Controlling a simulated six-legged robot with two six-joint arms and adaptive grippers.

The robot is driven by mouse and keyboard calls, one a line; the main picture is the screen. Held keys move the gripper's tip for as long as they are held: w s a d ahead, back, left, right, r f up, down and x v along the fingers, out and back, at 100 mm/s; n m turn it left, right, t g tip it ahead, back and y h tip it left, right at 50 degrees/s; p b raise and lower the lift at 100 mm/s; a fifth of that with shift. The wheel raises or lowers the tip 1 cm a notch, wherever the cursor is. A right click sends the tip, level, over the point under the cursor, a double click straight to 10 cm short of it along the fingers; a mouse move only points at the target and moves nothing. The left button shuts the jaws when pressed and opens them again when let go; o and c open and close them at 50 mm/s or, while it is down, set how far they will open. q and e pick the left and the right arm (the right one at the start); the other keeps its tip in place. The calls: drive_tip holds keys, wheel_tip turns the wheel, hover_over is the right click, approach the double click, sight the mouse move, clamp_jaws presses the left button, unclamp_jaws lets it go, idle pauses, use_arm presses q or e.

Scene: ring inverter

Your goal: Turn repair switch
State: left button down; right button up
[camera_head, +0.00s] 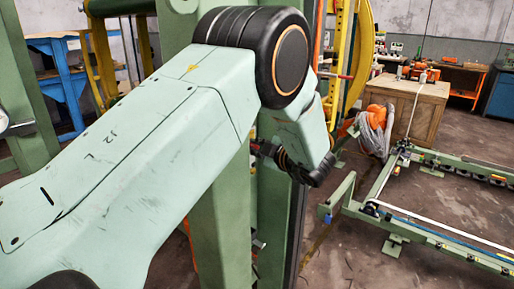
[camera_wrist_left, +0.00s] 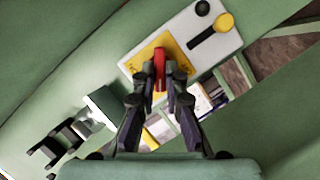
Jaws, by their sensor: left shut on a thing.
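The repair switch shows in the left wrist view as a red handle (camera_wrist_left: 159,66) on a yellow plate (camera_wrist_left: 139,62), on a pale grey panel (camera_wrist_left: 180,28) fixed to a green surface. My left gripper (camera_wrist_left: 160,80) is shut on the red handle, its two dark fingers on either side of it. In the head view, my left gripper (camera_head: 262,149) is at the green column, partly hidden by my arm, and the switch cannot be seen. My right gripper is in neither view.
A black lever with a yellow round end (camera_wrist_left: 224,22) and a black knob (camera_wrist_left: 202,8) sit beside the switch. In the head view, a green column (camera_head: 222,225) stands close behind my arm. A wooden crate (camera_head: 420,105) and a low green frame (camera_head: 440,245) are at the right.

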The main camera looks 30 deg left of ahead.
use_arm(q)
drive_tip(key=shift+s+f+n+t+y+b, duration=0.15)
drive_tip(key=shift+n+t+y+b, duration=0.2)
drive_tip(key=shift+n+b, duration=1.05)
drive_tip(key=shift+w+f+n+t+y+b, duration=0.2)
drive_tip(key=shift+n+t+b, duration=0.3)
drive_tip(key=shift+b, duration=1.7)
drive_tip(key=shift+s+f+n+t+y+b, duration=0.1)
drive_tip(key=shift+s+n+t+y+b, duration=0.2)
drive_tip(key=shift+n+b, duration=1.15)
drive_tip(key=shift+w+m+b, duration=0.1)
drive_tip(key=shift+m+b, duration=0.25)
drive_tip(key=c, duration=1.4)
unclamp_jaws()
drive_tip(key=shift+r, duration=0.1)
